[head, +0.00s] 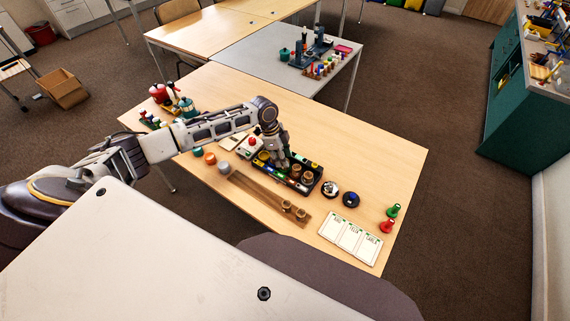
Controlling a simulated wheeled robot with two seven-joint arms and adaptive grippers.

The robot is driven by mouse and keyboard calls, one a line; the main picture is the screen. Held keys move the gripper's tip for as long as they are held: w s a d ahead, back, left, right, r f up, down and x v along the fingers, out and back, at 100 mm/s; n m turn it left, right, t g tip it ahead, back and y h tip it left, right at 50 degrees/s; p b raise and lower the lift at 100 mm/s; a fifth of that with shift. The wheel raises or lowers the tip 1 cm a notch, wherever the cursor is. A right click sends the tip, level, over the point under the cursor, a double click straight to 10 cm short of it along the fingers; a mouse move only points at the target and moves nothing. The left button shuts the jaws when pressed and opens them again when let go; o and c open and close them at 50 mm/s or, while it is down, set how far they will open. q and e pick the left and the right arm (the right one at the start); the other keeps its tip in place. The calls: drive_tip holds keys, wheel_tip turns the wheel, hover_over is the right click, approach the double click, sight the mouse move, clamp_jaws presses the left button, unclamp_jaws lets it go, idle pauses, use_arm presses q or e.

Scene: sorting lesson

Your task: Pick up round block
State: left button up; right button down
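My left gripper (280,161) points down over a dark sorting tray (261,170) on the wooden table. Its fingertips are small and partly hidden among the tray's pieces, so I cannot tell whether they are open, shut or holding something. Brown round blocks (307,176) stand in the tray just right of the gripper, and a yellow round piece (264,155) is to its left. Two more brown round pieces (301,213) stand at the near right end of a long wooden board (255,196). Which round block is meant is not clear. My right gripper is not in view.
Orange round pieces (210,158) lie left of the tray. A dark blue round item (351,199), white cards (350,238), and red (387,226) and green (393,210) pegs are to the right. The table's far right is clear. A grey table (262,53) stands behind.

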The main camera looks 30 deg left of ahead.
use_arm(q)
drive_tip(key=shift+x, duration=1.1)
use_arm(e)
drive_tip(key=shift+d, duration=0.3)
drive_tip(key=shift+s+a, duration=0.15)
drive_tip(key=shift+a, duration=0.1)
use_arm(q)
drive_tip(key=shift+c, duration=0.4)
drive_tip(key=c, duration=0.4)
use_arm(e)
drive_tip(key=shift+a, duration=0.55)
